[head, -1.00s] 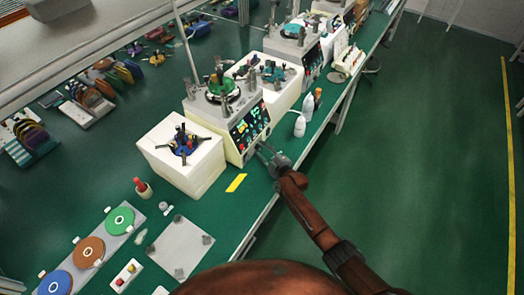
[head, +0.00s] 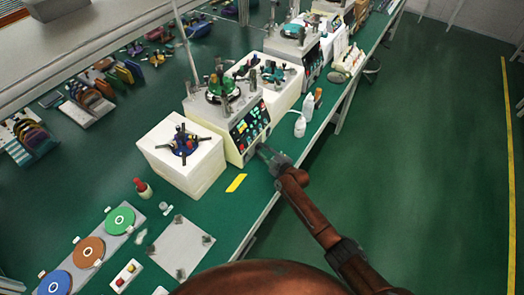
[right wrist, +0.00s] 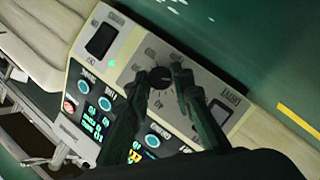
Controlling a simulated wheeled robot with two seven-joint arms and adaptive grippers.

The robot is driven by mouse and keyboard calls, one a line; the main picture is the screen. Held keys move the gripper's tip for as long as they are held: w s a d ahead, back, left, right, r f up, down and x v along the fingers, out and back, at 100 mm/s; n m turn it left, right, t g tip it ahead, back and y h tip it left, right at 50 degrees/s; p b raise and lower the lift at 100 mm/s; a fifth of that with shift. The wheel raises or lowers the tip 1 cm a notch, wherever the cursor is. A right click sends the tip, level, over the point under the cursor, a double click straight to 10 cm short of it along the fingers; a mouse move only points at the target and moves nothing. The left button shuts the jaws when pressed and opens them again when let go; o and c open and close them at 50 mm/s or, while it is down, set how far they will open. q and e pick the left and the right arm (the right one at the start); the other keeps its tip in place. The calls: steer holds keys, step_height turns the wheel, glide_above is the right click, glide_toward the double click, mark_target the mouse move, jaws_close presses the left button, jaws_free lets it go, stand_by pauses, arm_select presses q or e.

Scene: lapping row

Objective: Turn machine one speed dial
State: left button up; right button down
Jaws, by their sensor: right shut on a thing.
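The nearest lapping machine (head: 233,149) stands on the green bench, with a dark panel of lit buttons and displays (head: 249,128) facing right. My right gripper (head: 264,151) reaches the lower part of this front face. In the right wrist view, the black round speed dial (right wrist: 161,77) sits on a grey plate with marks around it. The fingertips of my right gripper (right wrist: 159,80) are on either side of the dial, shut on it. The head view does not show the dial clearly behind the fingers. My left gripper is not in view.
A white box with a blue-hubbed fixture (head: 182,162) stands beside the machine. White bottles (head: 300,126) stand past the gripper near the bench edge. The floor right of the bench is clear.

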steer(key=shift+w+d+m+g+b, duration=0.1)
steer(key=shift+m+g+b, duration=0.6)
steer(key=shift+m, duration=0.3)
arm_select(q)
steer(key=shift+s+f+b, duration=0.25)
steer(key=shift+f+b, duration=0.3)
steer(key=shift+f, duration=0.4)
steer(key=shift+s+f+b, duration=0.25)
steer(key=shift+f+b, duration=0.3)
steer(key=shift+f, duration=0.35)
arm_select(e)
steer(key=shift+r+m+g+y, duration=0.1)
steer(key=shift+m+g+y, duration=0.3)
steer(key=shift+m+g, duration=0.45)
steer(key=c, duration=1.7)
jaws_free()
steer(key=v, duration=1.2)
